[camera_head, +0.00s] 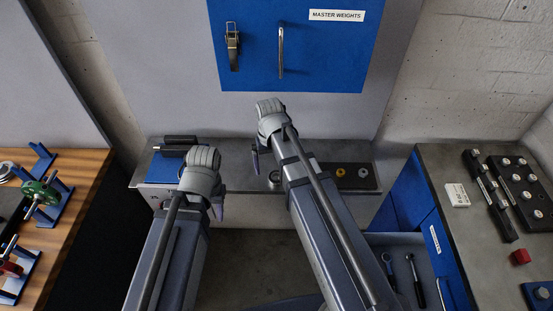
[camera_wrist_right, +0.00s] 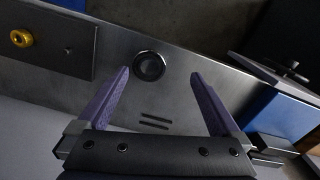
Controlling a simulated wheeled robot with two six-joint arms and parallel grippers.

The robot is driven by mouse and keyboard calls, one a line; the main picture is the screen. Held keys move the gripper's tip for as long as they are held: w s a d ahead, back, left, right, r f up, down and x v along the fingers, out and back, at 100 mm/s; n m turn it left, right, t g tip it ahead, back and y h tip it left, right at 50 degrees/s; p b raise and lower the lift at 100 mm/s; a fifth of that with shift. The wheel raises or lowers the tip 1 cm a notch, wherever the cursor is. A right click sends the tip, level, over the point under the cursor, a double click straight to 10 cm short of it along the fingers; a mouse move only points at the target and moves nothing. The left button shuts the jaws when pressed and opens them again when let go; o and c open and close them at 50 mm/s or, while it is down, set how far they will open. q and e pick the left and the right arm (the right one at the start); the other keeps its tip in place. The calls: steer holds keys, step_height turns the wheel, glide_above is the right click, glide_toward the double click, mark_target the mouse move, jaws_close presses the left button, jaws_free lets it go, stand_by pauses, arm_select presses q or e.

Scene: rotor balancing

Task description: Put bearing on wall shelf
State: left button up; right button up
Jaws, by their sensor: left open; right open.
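The bearing (camera_head: 274,180), a round dark piece with a bright metal ring, lies on the grey wall shelf (camera_head: 238,178) below the blue cabinet. It is partly hidden by my right arm in the head view. In the right wrist view the bearing (camera_wrist_right: 149,66) sits flat on the metal shelf (camera_wrist_right: 190,98), between the lines of my fingertips and apart from them. My right gripper (camera_head: 257,160) is open and empty over the shelf; its two purple fingers (camera_wrist_right: 159,74) show spread. My left gripper (camera_head: 216,207) is open in front of the shelf, its fingers mostly hidden.
A blue cabinet (camera_head: 325,60) hangs above. Benches stand on both sides, with an open tool drawer (camera_head: 400,260) at right.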

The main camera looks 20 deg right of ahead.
steer(key=s+a+n+h, duration=0.1)
steer(key=s+a+n, duration=0.3)
steer(key=s+a, duration=0.4)
steer(key=s, duration=0.4)
steer(key=shift+s+a, duration=0.2)
steer(key=shift+s, duration=0.05)
steer(key=shift+r, duration=0.1)
